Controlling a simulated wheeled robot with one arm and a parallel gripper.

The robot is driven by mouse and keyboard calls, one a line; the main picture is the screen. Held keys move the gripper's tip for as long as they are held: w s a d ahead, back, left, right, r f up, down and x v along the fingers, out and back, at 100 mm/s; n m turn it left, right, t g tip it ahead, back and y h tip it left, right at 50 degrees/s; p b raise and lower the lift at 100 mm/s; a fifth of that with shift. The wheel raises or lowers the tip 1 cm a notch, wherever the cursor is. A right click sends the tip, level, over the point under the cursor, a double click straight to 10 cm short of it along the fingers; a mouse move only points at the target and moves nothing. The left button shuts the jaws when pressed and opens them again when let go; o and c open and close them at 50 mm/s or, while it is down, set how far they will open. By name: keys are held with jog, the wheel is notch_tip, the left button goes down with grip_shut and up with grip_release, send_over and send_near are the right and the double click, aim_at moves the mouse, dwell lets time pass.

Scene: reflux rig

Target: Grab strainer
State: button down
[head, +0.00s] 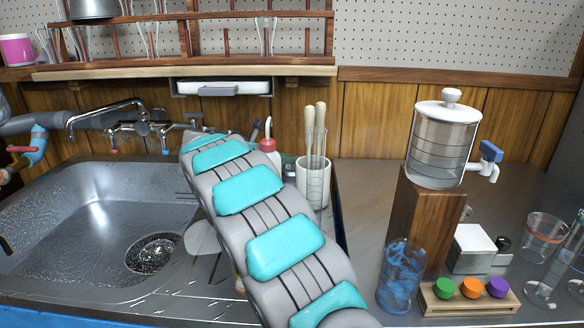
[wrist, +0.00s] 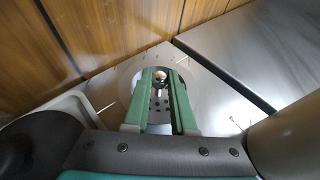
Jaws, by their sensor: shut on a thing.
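In the wrist view my gripper (wrist: 162,75) has two green fingers pointing towards the back wall. They are shut on a grey metal piece with small holes (wrist: 158,106), which looks like the strainer. Part of it shows between the fingers and a pale round rim spreads around them; the fingers hide the rest. A round dark drain (head: 153,254) lies in the sink floor, left of my arm.
The steel sink (head: 60,215) with its tap (head: 108,112) is at left. A white holder with brushes (head: 313,185) stands behind my arm. At right are a glass dispenser (head: 440,145) on a wooden block (head: 425,215), a blue-stained beaker (head: 400,280) and other glassware.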

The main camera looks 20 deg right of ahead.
dwell(0.4)
jog(key=shift+r, duration=1.45)
jog(key=shift+a+f+h+b, duration=0.2)
jog(key=shift+h+b, duration=0.1)
jog(key=shift+h, duration=0.1)
jog(key=shift+a+f+n+t+h+b, duration=0.1)
jog(key=shift+a+n+t+h+b, duration=0.25)
jog(key=shift+h, duration=0.75)
jog(key=a+r, duration=0.3)
jog(key=r, duration=0.3)
jog(key=s+a+r+y, duration=0.1)
jog(key=a, duration=0.9)
jog(key=s+a+y+p, duration=0.1)
jog(key=a, duration=0.8)
jog(key=shift+s+a+r+y, duration=0.3)
jog(key=shift+a+r+y, duration=0.05)
jog(key=shift+r+y, duration=0.05)
jog(key=shift+r, duration=0.1)
